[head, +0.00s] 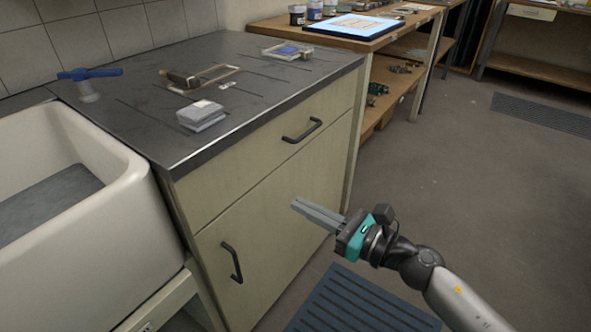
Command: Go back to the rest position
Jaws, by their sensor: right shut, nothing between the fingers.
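My right gripper (318,214) is shut and empty. It hangs in the air in front of the cream cabinet (285,210), below the level of the dark worktop, with its fingers pointing left. From this view I cannot tell how far the fingertips are from the cabinet door. My right arm comes in from the lower right corner. My left gripper and left arm are not in the picture.
A white sink (128,205) stands at the left. The dark worktop (150,125) holds a blue-handled tool (90,75), a pale block (201,117) and small trays. A wooden bench (345,37) stands behind. Open floor (480,180) lies at the right.

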